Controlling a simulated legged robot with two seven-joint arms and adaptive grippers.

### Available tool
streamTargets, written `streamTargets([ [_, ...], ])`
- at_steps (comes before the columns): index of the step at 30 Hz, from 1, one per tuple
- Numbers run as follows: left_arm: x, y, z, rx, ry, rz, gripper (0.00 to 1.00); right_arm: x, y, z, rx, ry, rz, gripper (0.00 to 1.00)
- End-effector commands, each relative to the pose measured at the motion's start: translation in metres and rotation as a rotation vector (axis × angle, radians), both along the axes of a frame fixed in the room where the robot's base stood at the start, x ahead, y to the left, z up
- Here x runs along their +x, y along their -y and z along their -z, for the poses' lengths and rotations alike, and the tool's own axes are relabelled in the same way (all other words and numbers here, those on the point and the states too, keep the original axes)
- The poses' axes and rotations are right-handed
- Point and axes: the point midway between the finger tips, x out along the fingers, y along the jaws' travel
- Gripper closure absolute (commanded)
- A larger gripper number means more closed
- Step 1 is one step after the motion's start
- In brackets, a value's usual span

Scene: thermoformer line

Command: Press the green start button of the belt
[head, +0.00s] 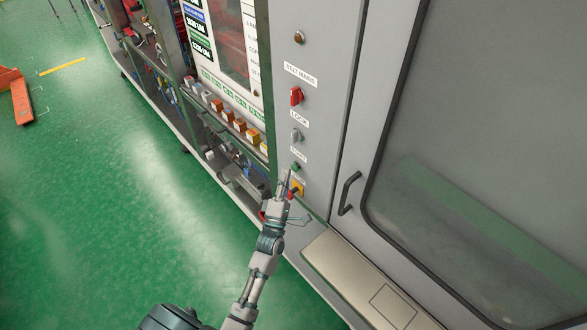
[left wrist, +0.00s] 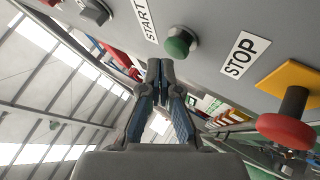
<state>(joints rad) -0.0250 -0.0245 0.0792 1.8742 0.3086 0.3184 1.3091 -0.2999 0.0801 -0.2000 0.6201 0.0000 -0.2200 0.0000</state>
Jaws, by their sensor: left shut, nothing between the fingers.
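The green start button (left wrist: 181,42) sticks out of the grey panel (left wrist: 215,20) in the left wrist view, between the START label (left wrist: 145,18) and the STOP label (left wrist: 244,54). In the head view the green button (head: 296,167) shows just above my left gripper (head: 285,178). My left gripper is shut and empty, with its fingertips close to the panel. In the left wrist view the fingertips (left wrist: 160,68) appear just below and left of the button; I cannot tell whether they touch it. My right gripper is not in view.
A red stop button on a yellow plate (head: 297,188) is close beside my left gripper; its red mushroom head (left wrist: 286,131) shows large in the left wrist view. A grey selector (head: 296,135) and a red switch (head: 296,96) sit higher. A door handle (head: 348,193) is to the right.

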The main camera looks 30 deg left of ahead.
Motion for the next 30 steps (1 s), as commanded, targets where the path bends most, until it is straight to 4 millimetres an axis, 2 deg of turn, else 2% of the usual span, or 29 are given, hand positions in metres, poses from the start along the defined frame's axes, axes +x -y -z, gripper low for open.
streamTargets([
  [30, 0.0093, 0.0042, -0.0008, -0.001, 0.000, 0.001, 1.00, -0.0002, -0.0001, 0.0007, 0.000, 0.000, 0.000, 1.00],
])
